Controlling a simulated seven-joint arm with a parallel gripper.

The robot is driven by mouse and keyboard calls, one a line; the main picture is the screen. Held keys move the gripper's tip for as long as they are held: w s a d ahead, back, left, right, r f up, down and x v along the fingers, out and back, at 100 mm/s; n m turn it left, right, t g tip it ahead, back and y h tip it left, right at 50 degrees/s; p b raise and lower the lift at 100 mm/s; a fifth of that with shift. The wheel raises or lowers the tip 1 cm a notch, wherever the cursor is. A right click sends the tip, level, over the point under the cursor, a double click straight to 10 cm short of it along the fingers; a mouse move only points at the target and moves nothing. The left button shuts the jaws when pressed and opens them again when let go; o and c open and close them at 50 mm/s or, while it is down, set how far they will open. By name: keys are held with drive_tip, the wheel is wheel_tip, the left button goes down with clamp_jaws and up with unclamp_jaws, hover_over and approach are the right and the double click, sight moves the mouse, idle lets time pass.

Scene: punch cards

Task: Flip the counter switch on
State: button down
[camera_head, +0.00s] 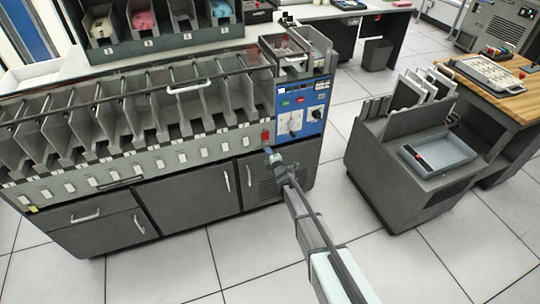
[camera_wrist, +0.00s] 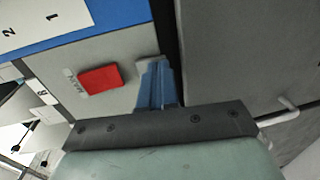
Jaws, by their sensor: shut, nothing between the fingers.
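My gripper (camera_head: 268,151) is shut and empty at the front of the grey card sorter, just below a red switch (camera_head: 265,136). In the wrist view, the closed blue fingers (camera_wrist: 156,64) reach the lower edge of the pale panel. A small pale patch shows at their tips; I cannot tell if they touch it. The red switch (camera_wrist: 101,80) is beside the fingers, apart from them, with small lettering next to it. A blue control panel (camera_head: 307,96) carries a dial, a knob and coloured buttons. I cannot tell which control is the counter switch.
A row of white labels or switches (camera_head: 181,158) runs along the sorter's front, under its slanted card pockets (camera_head: 150,112). Dark cabinet doors (camera_head: 185,195) with handles are below. A grey cart (camera_head: 398,180) with a tray stands to the right. Tiled floor between is clear.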

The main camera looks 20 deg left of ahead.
drive_tip(key=shift+w+a+f, duration=0.35)
drive_tip(key=shift+w+a, duration=0.1)
drive_tip(key=shift+w, duration=0.05)
drive_tip(key=f+v, duration=0.3)
drive_tip(key=v, duration=1.2)
drive_tip(key=shift+s+d, duration=0.1)
idle(0.4)
